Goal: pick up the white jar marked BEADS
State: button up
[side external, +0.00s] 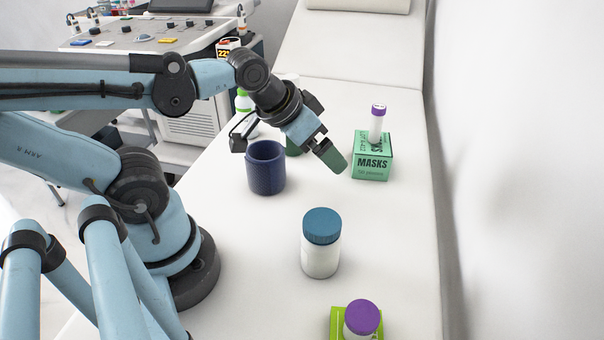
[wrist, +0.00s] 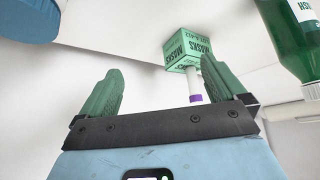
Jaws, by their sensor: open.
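A white jar with a ribbed blue lid (side external: 321,243) stands upright on the white couch in the side external view. A second white jar with a purple lid (side external: 362,318) stands at the bottom edge on a lime-green item. I can read no BEADS mark on either jar. My gripper (side external: 333,157) is open and empty, above the couch, behind the blue-lidded jar and left of the masks box. In the wrist view its green fingers (wrist: 155,88) are spread apart with nothing between them. A blue rounded edge (wrist: 38,18) at the top left is probably the blue lid.
A green MASKS box (side external: 372,163) bears a purple-capped tube (side external: 377,124). A navy cup (side external: 266,168) stands left of my gripper. A green bottle (wrist: 295,38) is close by, mostly hidden in the side view. The couch around the blue-lidded jar is clear.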

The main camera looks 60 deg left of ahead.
jog(key=r+n+g, duration=0.2)
jog(key=g, duration=0.5)
send_over(326, 220)
jog(key=shift+w, duration=0.1)
jog(key=shift+d+f, duration=0.1)
jog(key=shift+f, duration=0.15)
notch_tip(326, 220, down, 6)
jog(key=shift+r, duration=0.15)
jog(key=shift+s+f, duration=0.2)
jog(key=shift+f, duration=1.3)
jog(key=shift+s+f, duration=0.15)
jog(key=shift+f, duration=1.3)
jog(key=shift+c, duration=0.5)
jog(key=c, duration=1)
